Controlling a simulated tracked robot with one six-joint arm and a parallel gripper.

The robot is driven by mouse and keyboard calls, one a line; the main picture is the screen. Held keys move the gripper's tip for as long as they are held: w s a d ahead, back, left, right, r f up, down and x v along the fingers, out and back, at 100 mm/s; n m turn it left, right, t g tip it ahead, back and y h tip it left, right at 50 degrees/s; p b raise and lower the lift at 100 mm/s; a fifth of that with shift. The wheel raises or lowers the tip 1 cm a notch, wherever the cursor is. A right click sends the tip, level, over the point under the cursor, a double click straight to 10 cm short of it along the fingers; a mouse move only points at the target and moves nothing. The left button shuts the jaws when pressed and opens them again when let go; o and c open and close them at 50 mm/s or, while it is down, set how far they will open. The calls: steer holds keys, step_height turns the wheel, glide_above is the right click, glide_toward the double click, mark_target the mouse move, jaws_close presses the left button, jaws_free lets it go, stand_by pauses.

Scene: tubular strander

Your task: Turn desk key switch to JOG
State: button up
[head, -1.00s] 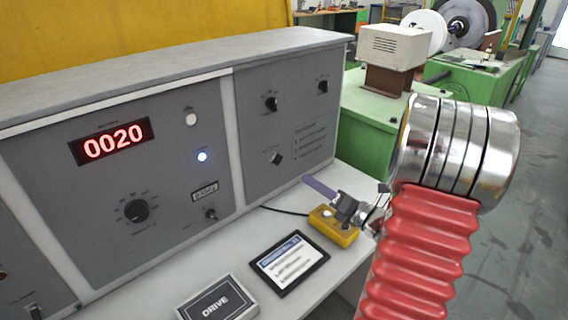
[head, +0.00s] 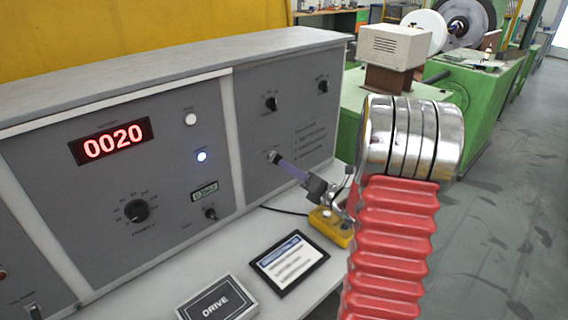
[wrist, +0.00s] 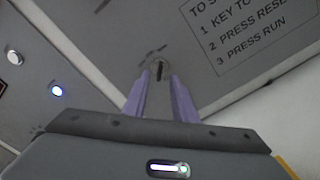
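The key switch (head: 272,155) is on the right grey panel of the desk, low on its left side. In the wrist view the key switch (wrist: 160,68) shows as a round metal face with a dark upright slot or key. My gripper (head: 281,161) has purple fingers and points at the switch from the lower right. In the wrist view my gripper (wrist: 159,80) is open, with one finger on each side just below the switch. I cannot tell whether the fingers touch it. The markings around the switch are too small to read.
Printed instructions (wrist: 245,30) sit right of the switch. Two black knobs (head: 271,104) are above it. A yellow pendant box (head: 328,232), a tablet (head: 290,262) and a DRIVE box (head: 217,304) lie on the desk. A red display (head: 112,142) reads 0020.

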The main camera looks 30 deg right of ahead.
mark_target(276, 158)
steer(key=shift+w+a, duration=0.15)
steer(key=shift+w, duration=0.85)
steer(key=shift+w+a, duration=0.15)
steer(key=shift+w, duration=0.85)
